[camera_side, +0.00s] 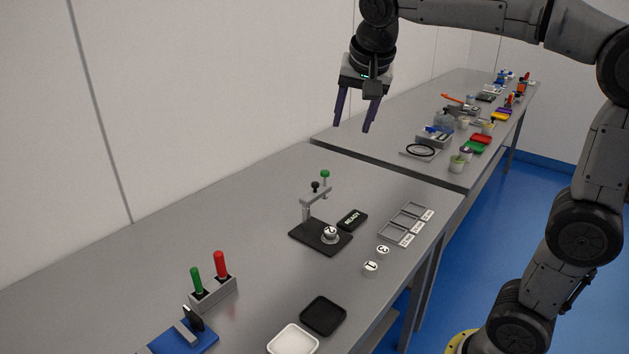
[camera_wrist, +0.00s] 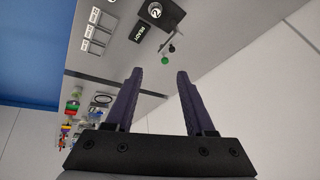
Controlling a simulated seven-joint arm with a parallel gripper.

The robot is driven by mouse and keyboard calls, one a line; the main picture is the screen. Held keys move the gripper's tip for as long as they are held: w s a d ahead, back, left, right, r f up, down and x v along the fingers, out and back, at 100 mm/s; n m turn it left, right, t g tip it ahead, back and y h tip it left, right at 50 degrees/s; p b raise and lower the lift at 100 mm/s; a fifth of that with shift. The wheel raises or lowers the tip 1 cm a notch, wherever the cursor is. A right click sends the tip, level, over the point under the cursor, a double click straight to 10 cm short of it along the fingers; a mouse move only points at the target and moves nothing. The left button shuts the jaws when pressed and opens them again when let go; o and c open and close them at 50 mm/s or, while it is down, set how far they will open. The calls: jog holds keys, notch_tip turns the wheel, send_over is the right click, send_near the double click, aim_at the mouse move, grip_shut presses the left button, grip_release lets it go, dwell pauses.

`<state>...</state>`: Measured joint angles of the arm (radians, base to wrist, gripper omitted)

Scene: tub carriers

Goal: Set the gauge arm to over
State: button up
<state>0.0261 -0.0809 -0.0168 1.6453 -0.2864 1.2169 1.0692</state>
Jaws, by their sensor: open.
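The gauge (camera_side: 320,237) stands on the near table, with a black base plate, an upright post and a grey arm (camera_side: 316,196) on top. The arm carries a black knob (camera_side: 315,187) and a green knob (camera_side: 325,174). A round piece marked 2 (camera_side: 330,234) sits on the base. A black sign reading READY (camera_side: 352,220) lies beside it. My gripper (camera_side: 354,125) is open and empty, high above the table and behind the gauge. In the wrist view, my gripper (camera_wrist: 158,72) points toward the table, and the green knob (camera_wrist: 166,58) shows just beyond the fingertips.
Round pieces marked 3 (camera_side: 382,250) and 1 (camera_side: 370,267) lie right of the gauge, near a three-part labelled tray (camera_side: 407,224). Black (camera_side: 323,316) and white (camera_side: 293,340) trays and a block with red and green handles (camera_side: 213,291) stand nearer. A second, cluttered table (camera_side: 350,134) is behind.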

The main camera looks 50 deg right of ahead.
jog(key=w+d+f+m+g, duration=0.1)
jog(key=w+d+f+m, duration=0.2)
jog(key=w, duration=0.7)
jog(key=n+g+h, duration=0.1)
jog(key=g, duration=0.1)
send_near(315, 183)
jog(key=x, duration=0.9)
jog(key=shift+r, duration=0.1)
grip_shut()
jog(key=shift+r, duration=0.1)
